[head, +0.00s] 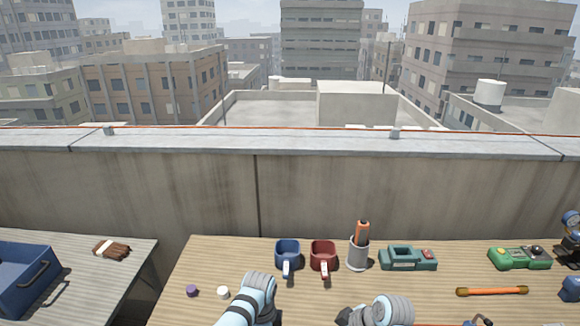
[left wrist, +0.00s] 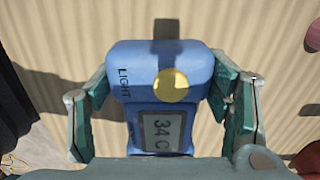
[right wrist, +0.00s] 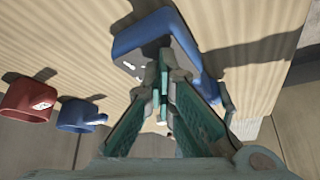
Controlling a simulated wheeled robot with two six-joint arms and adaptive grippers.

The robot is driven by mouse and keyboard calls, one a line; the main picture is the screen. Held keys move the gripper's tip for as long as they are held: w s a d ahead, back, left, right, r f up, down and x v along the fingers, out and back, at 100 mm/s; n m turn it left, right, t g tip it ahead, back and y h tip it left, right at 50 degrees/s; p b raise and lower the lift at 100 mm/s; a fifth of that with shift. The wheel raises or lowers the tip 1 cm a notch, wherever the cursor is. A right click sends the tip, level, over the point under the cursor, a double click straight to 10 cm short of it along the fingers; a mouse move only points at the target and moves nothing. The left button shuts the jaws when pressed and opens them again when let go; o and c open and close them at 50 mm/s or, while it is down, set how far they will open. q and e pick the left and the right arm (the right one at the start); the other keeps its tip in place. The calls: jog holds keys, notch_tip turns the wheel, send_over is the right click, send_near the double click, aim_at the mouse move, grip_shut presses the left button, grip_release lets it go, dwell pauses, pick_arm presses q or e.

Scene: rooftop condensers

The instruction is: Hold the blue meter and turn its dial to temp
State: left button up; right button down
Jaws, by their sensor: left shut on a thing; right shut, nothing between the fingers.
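The blue meter (left wrist: 125,58) is between the fingers of my left gripper (left wrist: 161,90), which is shut on its two sides. The left wrist view shows a round yellow disc (left wrist: 171,86), the word LIGHT beside it, and a grey screen (left wrist: 162,131) reading 34 C. In the right wrist view the blue body (right wrist: 145,33) lies just beyond my right gripper (right wrist: 163,78). That gripper is shut and empty, its tips over or against the meter's face; I cannot tell if they touch. The dial's setting is hidden there.
A blue mug (head: 287,250), a red mug (head: 323,253), a grey cup with an orange tool (head: 358,254), a teal device (head: 408,259) and a green device (head: 519,258) stand along the back. A blue crate (head: 20,275) is on the left table.

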jog(key=shift+s+a, duration=0.3)
jog(key=shift+s, duration=0.15)
jog(key=shift+d, duration=0.1)
jog(key=shift+s+d+r, duration=0.1)
jog(key=shift+s+d, duration=0.1)
jog(key=shift+s, duration=0.05)
notch_tip(320, 180, up, 6)
jog(key=shift+f, duration=0.1)
pick_arm(q)
jog(key=o, duration=1.7)
jog(key=shift+c, duration=0.2)
